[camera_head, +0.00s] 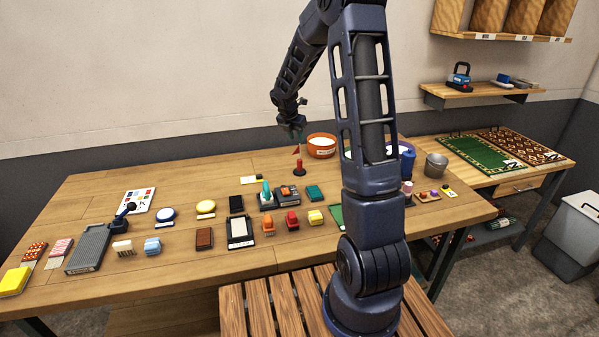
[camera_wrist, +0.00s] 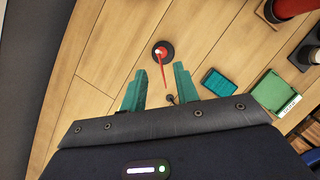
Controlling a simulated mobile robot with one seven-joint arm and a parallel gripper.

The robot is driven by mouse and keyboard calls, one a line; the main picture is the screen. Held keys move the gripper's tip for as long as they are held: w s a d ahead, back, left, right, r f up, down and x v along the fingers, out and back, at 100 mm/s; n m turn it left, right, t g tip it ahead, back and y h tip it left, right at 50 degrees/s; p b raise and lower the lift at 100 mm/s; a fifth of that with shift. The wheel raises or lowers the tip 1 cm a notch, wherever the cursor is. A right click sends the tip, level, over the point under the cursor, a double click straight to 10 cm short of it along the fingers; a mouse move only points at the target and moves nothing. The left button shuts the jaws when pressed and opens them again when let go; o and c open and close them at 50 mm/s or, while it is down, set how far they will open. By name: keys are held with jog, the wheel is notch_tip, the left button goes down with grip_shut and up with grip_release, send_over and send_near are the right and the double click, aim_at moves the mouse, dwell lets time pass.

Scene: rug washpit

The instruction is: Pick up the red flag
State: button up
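The red flag (camera_head: 297,151) stands upright on a small red and black stand (camera_head: 299,170) toward the back of the wooden table. In the wrist view the flag (camera_wrist: 163,69) shows from above as a thin red strip, with its round dark base (camera_wrist: 167,46) beyond. My gripper (camera_head: 298,138) is above the flag in the head view. In the wrist view its two teal fingers (camera_wrist: 159,84) are spread apart, with the flag's near end showing between them. Nothing is held. Whether a finger touches the flag cannot be told.
An orange bowl (camera_head: 321,146) stands close behind and right of the flag. Several pads and brushes cover the table's front; bare wood lies left of the flag.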

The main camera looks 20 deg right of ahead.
aim_at(299, 150)
jog(key=x, duration=1)
jog(key=shift+w+a+f, duration=0.1)
jog(key=shift+f, duration=0.1)
grip_shut()
